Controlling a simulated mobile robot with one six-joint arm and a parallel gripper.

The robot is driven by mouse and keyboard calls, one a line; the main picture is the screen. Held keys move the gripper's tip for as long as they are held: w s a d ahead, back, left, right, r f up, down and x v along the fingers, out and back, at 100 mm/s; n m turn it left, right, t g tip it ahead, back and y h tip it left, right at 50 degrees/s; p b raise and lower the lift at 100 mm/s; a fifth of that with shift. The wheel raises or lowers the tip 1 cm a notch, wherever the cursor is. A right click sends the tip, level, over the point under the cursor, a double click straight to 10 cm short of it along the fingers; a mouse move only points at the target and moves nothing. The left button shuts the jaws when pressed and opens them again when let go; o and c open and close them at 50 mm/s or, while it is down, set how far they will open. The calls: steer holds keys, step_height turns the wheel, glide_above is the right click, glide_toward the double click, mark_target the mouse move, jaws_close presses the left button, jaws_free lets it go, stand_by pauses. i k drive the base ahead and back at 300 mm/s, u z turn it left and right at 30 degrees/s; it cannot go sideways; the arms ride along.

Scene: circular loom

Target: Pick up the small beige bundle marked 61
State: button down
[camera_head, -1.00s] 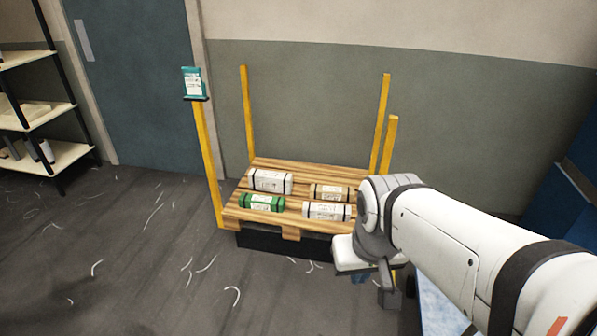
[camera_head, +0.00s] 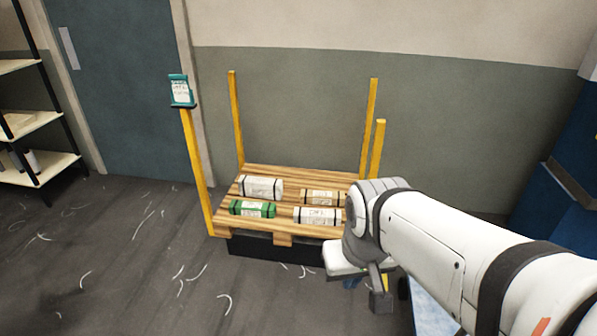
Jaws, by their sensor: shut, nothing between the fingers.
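A small beige bundle (camera_head: 323,197) with dark bands and a pale label lies on the wooden pallet (camera_head: 285,174), at its back right. The label's number is too small to read. My gripper (camera_head: 381,301) hangs below the end of my arm, in front and to the right of the pallet. It is shut and empty, apart from all the bundles. My arm's wrist stands close to the pallet's right edge in the picture and hides part of that side.
A white bundle (camera_head: 261,187), a green bundle (camera_head: 253,209) and another white bundle (camera_head: 317,215) share the pallet. Yellow posts (camera_head: 197,160) rise at its corners, one bearing a teal sign (camera_head: 180,91). A shelf (camera_head: 35,168) stands left. The floor at front left is open, with scattered pale strands.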

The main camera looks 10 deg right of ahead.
mark_target(312, 197)
steer(key=u, duration=0.05)
steer(key=i, duration=2.4)
steer(key=z, duration=0.6)
steer(key=k, duration=0.65)
steer(key=z, duration=0.2)
steer(key=i, duration=0.75)
steer(key=u, duration=0.15)
